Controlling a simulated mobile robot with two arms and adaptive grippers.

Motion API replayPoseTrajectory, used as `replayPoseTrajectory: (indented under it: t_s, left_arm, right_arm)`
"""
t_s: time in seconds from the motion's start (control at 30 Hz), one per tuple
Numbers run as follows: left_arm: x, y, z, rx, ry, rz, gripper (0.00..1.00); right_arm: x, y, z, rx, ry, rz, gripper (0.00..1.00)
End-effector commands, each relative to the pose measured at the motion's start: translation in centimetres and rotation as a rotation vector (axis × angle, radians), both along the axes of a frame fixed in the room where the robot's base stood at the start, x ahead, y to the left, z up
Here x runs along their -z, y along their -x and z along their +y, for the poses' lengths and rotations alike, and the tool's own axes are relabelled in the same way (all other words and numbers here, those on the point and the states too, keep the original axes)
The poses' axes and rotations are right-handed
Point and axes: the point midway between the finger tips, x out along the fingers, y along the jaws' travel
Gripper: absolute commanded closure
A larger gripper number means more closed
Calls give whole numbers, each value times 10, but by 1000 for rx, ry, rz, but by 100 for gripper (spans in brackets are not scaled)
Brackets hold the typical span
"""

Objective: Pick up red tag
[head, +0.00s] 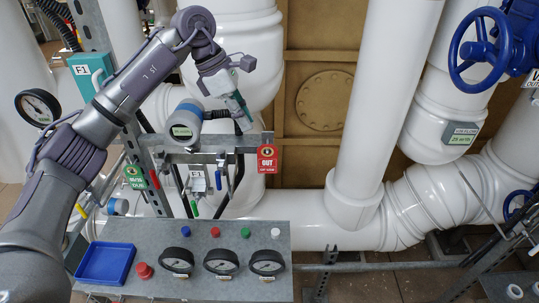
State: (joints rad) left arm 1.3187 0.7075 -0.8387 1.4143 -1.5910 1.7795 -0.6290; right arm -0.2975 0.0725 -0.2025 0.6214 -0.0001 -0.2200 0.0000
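The red tag (267,159), with white lettering that reads "OUT", hangs at the right end of a grey metal bar. It hangs upright and its front faces me. My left gripper (246,121) reaches in from above and points down, just above the bar and up and left of the red tag. It looks apart from the tag. The fingers are small and dark, and I cannot tell if they are open or shut. My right gripper is not in view.
A green tag (135,177) hangs at the left of the bar. Below stands a grey panel (215,290) with gauges, a red button (144,270) and a blue tray (106,264). Large white pipes (385,100) and a blue handwheel (480,48) fill the right. A round gauge (38,107) is at left.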

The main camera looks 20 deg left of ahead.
Motion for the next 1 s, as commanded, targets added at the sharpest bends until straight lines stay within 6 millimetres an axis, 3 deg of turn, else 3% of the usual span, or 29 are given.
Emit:
replayPoseTrajectory:
  t_s: [0.4, 0.67, 0.83, 1.0]
  left_arm:
    - [62, -4, -22, 0, -18, 7, 81]
    - [81, -6, -30, -1, -17, 7, 81]
    - [102, -5, -39, 1, -15, 10, 81]
    - [122, -8, -45, 1, -15, 5, 81]
  right_arm:
    - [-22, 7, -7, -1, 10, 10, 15]
    - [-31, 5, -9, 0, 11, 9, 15]
    - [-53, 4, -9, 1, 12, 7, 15]
    - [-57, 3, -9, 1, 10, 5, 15]
